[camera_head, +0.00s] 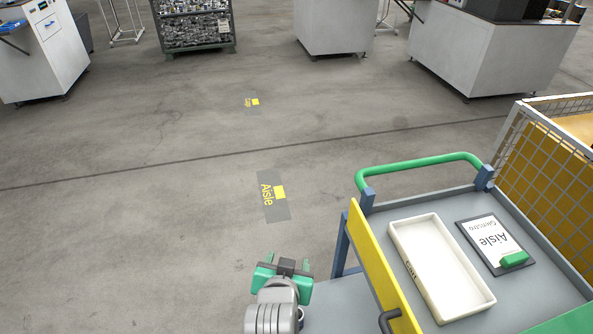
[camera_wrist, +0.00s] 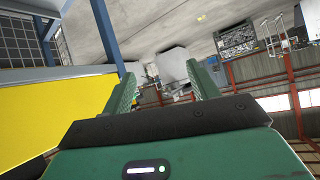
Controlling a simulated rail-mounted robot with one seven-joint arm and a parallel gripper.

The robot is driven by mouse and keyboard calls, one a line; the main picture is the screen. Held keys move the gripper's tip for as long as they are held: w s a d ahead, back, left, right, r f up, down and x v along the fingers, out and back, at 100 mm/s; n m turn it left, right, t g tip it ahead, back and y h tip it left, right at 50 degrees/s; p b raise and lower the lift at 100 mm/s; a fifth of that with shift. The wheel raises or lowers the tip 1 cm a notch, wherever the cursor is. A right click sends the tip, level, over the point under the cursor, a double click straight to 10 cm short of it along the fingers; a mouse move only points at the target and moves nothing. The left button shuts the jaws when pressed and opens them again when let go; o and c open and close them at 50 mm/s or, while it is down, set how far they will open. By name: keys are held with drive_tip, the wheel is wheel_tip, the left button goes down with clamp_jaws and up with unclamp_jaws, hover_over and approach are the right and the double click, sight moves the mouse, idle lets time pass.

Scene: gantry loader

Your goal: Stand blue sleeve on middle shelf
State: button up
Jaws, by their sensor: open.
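I cannot make out a blue sleeve in either view. My gripper (camera_head: 288,263) is at the bottom centre of the head view, left of a trolley. Its green fingers stand apart with nothing between them, as the wrist view also shows (camera_wrist: 165,85). The trolley has a grey top deck (camera_head: 395,210), a green handle (camera_head: 420,165), blue posts and a yellow side panel (camera_head: 378,270). A lower grey surface (camera_head: 340,305) shows left of the panel; I cannot tell whether it is the middle shelf.
On the deck are a cream tray (camera_head: 455,311) and a clipboard (camera_head: 490,232) with a green object (camera_head: 514,260). A yellow-lined mesh cage (camera_head: 545,165) stands at right. Open floor with an aisle marker (camera_head: 270,208) lies ahead; white cabinets (camera_head: 485,60) stand behind.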

wheel_tip(320, 180, up, 22)
drive_tip(key=s+d+t, duration=0.1)
drive_tip(key=t, duration=0.5)
drive_tip(key=s+r+n+t, duration=0.1)
drive_tip(key=s+r+t, duration=0.2)
drive_tip(key=s+r, duration=0.5)
drive_tip(key=s+d+r+n+t, duration=0.1)
drive_tip(key=s+r+t, duration=0.3)
drive_tip(key=r, duration=1.2)
drive_tip(key=s, duration=0.4)
drive_tip(key=shift+r+n+t+y, duration=0.15)
drive_tip(key=shift+n+t+y, duration=0.15)
drive_tip(key=shift+y, duration=0.1)
